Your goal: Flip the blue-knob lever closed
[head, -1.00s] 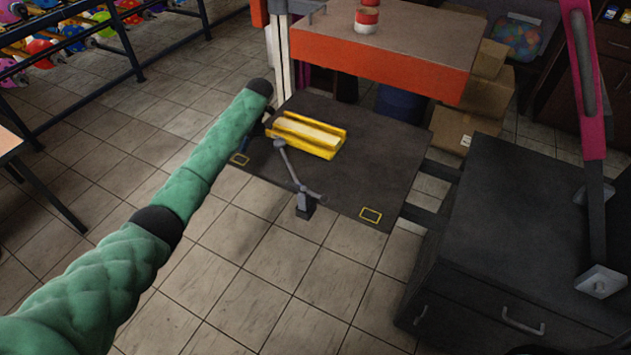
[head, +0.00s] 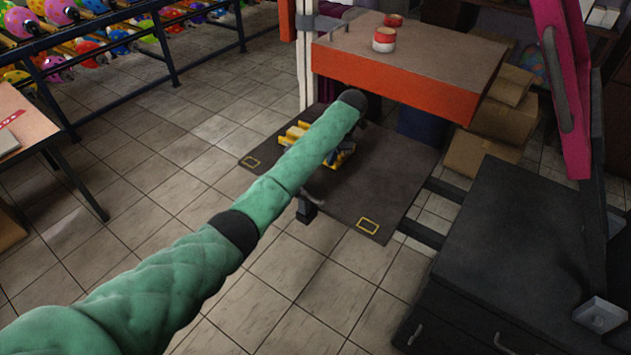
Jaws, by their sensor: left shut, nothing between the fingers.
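My left gripper (head: 336,158) is mostly hidden behind the end of my green left arm. Its small grey parts show low over the yellow clamp tray (head: 346,156) on the dark platform, and it looks shut and empty. The arm covers most of the tray. A grey lever (head: 316,197) shows only as a short end by its dark post (head: 306,211) at the platform's front edge; the rest is behind the arm. I see no blue knob, so I cannot tell how the blue-knob lever stands or whether the gripper touches it. My right gripper is not in view.
An orange-fronted shelf (head: 396,84) with red and white tins (head: 385,39) overhangs the platform's back. A black cabinet (head: 520,245) stands at right, with cardboard boxes (head: 490,153) behind it. A balloon rack (head: 150,50) is at back left. Tiled floor at left is open.

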